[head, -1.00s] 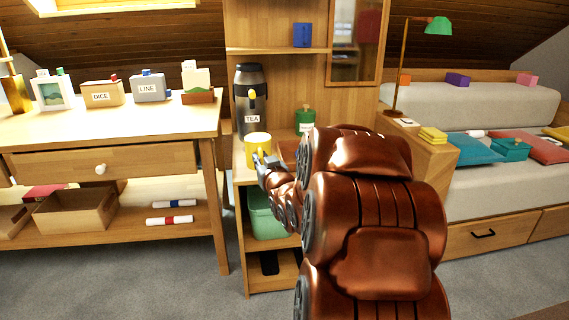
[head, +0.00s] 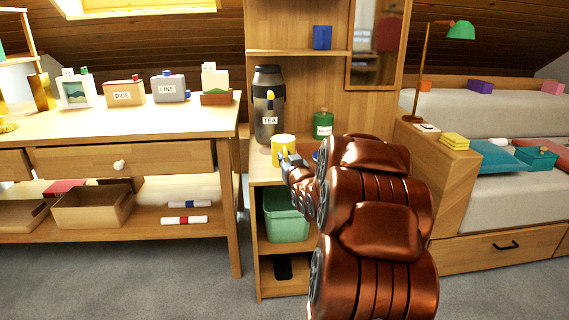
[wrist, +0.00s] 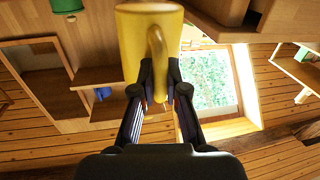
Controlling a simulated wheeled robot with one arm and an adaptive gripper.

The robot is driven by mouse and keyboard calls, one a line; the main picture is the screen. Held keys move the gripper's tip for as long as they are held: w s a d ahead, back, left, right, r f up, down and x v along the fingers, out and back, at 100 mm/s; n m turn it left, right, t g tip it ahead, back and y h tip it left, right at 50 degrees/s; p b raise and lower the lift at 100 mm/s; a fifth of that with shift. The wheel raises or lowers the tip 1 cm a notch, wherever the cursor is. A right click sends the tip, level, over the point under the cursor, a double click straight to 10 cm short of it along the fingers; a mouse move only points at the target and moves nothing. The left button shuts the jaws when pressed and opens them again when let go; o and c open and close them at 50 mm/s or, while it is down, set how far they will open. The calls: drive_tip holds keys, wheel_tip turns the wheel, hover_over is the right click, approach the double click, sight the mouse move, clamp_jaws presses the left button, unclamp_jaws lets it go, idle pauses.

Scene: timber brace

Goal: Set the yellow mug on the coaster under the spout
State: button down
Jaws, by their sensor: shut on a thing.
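The yellow mug (head: 283,148) is upright at the front of the cabinet top, in front of and slightly right of the tea urn (head: 268,120) in the head view. My gripper (head: 288,160) is shut on the mug's handle. In the wrist view the mug (wrist: 140,45) fills the top middle, with its handle between the fingertips of my gripper (wrist: 158,88). The urn has a yellow lever (head: 270,95) above its label. The coaster and spout outlet cannot be made out. I cannot tell whether the mug touches the surface below.
A green canister (head: 323,124) stands right of the urn. A blue item (head: 316,156) shows partly behind my arm. A wooden side panel (head: 375,100) rises behind the canister.

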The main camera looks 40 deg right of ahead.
drive_tip(key=x, duration=0.2)
drive_tip(key=d+b+x, duration=0.1)
drive_tip(key=x, duration=0.2)
drive_tip(key=b+x, duration=0.1)
drive_tip(key=x, duration=0.1)
drive_tip(key=shift+s+d+f, duration=0.15)
drive_tip(key=shift+d+f, duration=0.1)
drive_tip(key=shift+d, duration=0.05)
wheel_tip(320, 180, down, 4)
drive_tip(key=shift+r+b, duration=0.15)
drive_tip(key=shift+b, duration=0.95)
drive_tip(key=shift+r, duration=0.1)
drive_tip(key=c, duration=1.7)
unclamp_jaws()
drive_tip(key=o, duration=0.5)
